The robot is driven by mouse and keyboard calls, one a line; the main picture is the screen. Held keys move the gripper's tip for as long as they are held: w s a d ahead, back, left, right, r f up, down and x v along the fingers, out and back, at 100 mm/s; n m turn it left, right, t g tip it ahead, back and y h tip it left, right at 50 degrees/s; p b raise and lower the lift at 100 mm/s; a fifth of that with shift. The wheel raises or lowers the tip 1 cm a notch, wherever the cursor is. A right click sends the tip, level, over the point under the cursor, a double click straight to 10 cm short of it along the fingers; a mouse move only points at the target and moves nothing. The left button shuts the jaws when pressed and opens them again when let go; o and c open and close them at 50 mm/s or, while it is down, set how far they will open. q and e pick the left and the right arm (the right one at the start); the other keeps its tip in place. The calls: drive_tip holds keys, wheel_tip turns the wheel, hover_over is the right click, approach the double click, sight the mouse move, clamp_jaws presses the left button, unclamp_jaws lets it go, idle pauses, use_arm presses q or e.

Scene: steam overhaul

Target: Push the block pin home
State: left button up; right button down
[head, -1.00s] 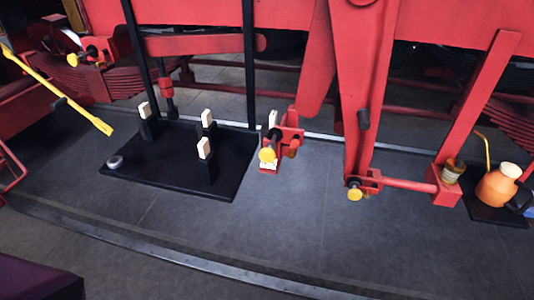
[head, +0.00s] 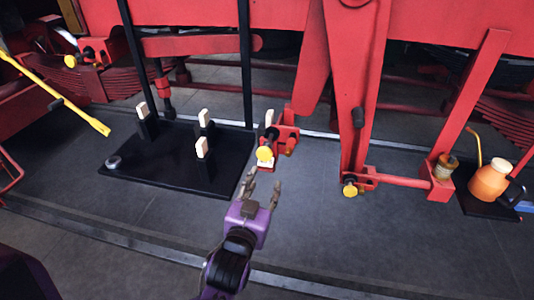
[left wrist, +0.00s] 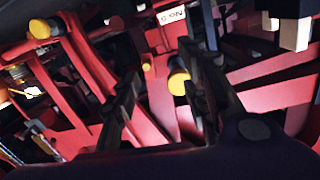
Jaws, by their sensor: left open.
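A yellow-headed pin (head: 264,153) sticks out toward me from a small red block (head: 286,136) beside the black mat. I take it for the block pin. How deep it sits cannot be told. My left gripper (head: 263,184) is open and empty, just in front of and below the pin head, apart from it in the head view. In the left wrist view, a yellow pin head (left wrist: 178,82) shows between the two dark fingers (left wrist: 158,72), beyond them. My right gripper is not in view.
A black mat (head: 180,178) with several pale-topped posts lies left of the block. Another yellow-headed pin (head: 350,190) sits on a red link at the right. An orange can (head: 488,182) stands farther right. Red beams and black uprights rise behind. The grey floor in front is clear.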

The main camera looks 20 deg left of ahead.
sight(266, 157)
use_arm(q)
drive_tip(key=shift+t+y, duration=0.3)
drive_tip(key=shift+t, duration=0.2)
drive_tip(key=r, duration=0.1)
drive_tip(key=w+r, duration=0.1)
drive_tip(key=r, duration=0.1)
drive_tip(key=a+r, duration=0.1)
drive_tip(key=shift+w+r, duration=0.2)
drive_tip(key=shift+w, duration=0.05)
drive_tip(key=w+p, duration=0.1)
drive_tip(key=w, duration=0.5)
drive_tip(key=shift+w+f, duration=0.1)
drive_tip(key=shift+w, duration=0.3)
drive_tip(key=shift+c, duration=0.5)
clamp_jaws()
drive_tip(key=shift+f, duration=0.1)
